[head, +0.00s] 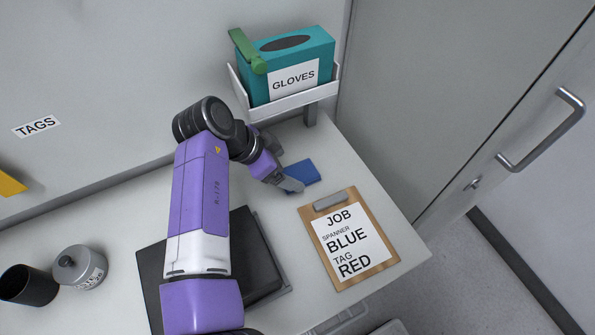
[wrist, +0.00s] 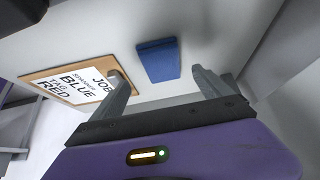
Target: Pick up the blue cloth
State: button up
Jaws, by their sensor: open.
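The blue cloth (head: 303,173) lies flat on the white table, below the glove box and above the clipboard in the head view. It looks like a small folded pad. In the wrist view the blue cloth (wrist: 158,60) shows ahead of and between the two fingers, with nothing touching it there. My gripper (head: 288,184) is just left of the cloth in the head view, and one finger overlaps the cloth's left edge. In the wrist view my gripper (wrist: 163,88) has its fingers wide apart and holds nothing. The exact gap between the fingertips and the cloth is unclear.
A clipboard (head: 375,262) with a job sheet lies close to the cloth. A teal glove box (head: 300,45) sits in a white holder (head: 300,98) above. A black case (head: 150,268), a grey lidded pot (head: 80,268) and a black cup (head: 28,287) stand left. A door handle (head: 545,135) is at right.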

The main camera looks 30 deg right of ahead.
aim_at(301, 176)
jog(key=x, duration=0.2)
jog(key=p+x, duration=0.1)
jog(key=x, duration=0.2)
jog(key=shift+w+f, duration=0.2)
jog(key=shift+f, duration=0.2)
jog(key=c, duration=1.6)
jog(key=shift+o, duration=0.2)
jog(key=shift+s+r, duration=0.1)
jog(key=shift+r, duration=0.05)
jog(key=shift+s+a+r, duration=0.1)
jog(key=shift+s+r, duration=0.35)
jog(key=s+r, duration=0.7)
jog(key=s, duration=0.6)
jog(key=shift+b, duration=0.45)
